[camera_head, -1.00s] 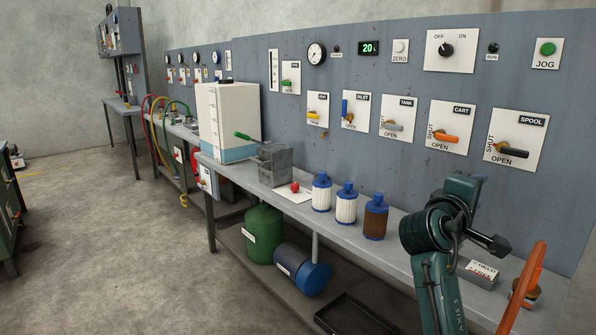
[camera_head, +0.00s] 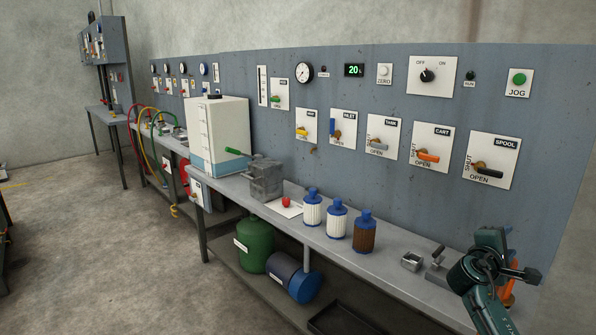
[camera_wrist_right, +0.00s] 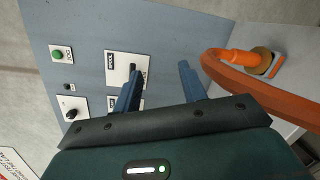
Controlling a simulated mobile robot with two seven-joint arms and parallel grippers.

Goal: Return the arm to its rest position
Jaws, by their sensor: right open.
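My right arm (camera_head: 488,282) comes in at the lower right of the head view, in front of the bench's right end. In the right wrist view my right gripper (camera_wrist_right: 159,88) has its two blue fingers apart, with nothing between them. The grey panel lies beyond the fingers. The SPOOL valve plate (camera_wrist_right: 118,66) shows behind the left finger there, and an orange hose (camera_wrist_right: 217,62) curves close by the right finger. In the head view the SPOOL plate (camera_head: 490,150) is above my right arm. My left gripper is in neither view.
A green cylinder (camera_head: 255,245) stands below. The floor at left is open.

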